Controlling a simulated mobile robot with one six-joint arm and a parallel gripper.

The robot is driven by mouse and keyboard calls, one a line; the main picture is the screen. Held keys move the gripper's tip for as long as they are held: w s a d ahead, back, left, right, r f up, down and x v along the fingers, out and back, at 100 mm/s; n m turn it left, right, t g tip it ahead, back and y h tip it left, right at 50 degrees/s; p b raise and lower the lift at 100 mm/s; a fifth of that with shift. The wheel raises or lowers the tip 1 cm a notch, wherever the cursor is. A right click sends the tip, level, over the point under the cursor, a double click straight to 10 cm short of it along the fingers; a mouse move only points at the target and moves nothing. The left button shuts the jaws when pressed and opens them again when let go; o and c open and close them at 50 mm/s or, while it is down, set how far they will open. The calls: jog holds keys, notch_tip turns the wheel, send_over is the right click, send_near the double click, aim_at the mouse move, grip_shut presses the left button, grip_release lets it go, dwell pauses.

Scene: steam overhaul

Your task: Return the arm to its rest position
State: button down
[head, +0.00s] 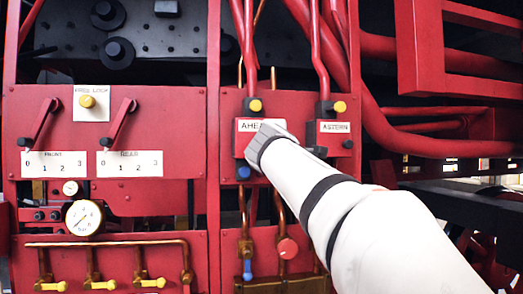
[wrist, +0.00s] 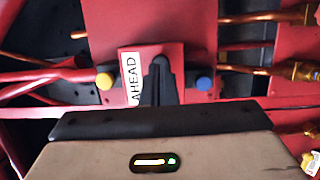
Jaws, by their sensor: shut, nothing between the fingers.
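My white arm reaches in from the lower right in the head view, its grey wrist end (head: 268,142) in front of the red box with the AHEAD label (head: 262,126). In the wrist view my gripper (wrist: 160,66) shows its dark fingers together, with nothing between them. They overlap the red panel beside the AHEAD label (wrist: 132,80), between a yellow knob (wrist: 104,81) and a blue knob (wrist: 204,83). I cannot tell whether the fingertips touch the panel. My fingers are hidden behind the wrist in the head view.
The ASTERN box (head: 334,132) is just right of my wrist. Left are FRONT and REAR levers (head: 40,122) (head: 119,122), a gauge (head: 84,217) and yellow-handled valves on a copper pipe (head: 105,244). Red pipes (head: 390,120) and a red frame (head: 428,60) stand at the right.

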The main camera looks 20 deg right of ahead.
jog(key=s+d+b+v, duration=0.1)
jog(key=d+b+v, duration=0.1)
jog(key=v, duration=0.7)
jog(key=s+a+f+m+g+y, duration=0.15)
jog(key=f+m+g, duration=0.25)
jog(key=f, duration=1)
jog(key=s+a+f+m+g+y, duration=0.1)
jog(key=s+f+m+g+y, duration=0.15)
jog(key=f, duration=1.15)
jog(key=s+a+f+m+g+y, duration=0.1)
jog(key=s+a+f+m+g, duration=0.2)
jog(key=s+f, duration=0.4)
jog(key=s+a+f+m+g+y, duration=0.2)
jog(key=s+f, duration=0.5)
jog(key=f, duration=0.7)
jog(key=shift+a+m+g, duration=0.8)
jog(key=shift+m+g, duration=0.15)
jog(key=shift+g, duration=0.2)
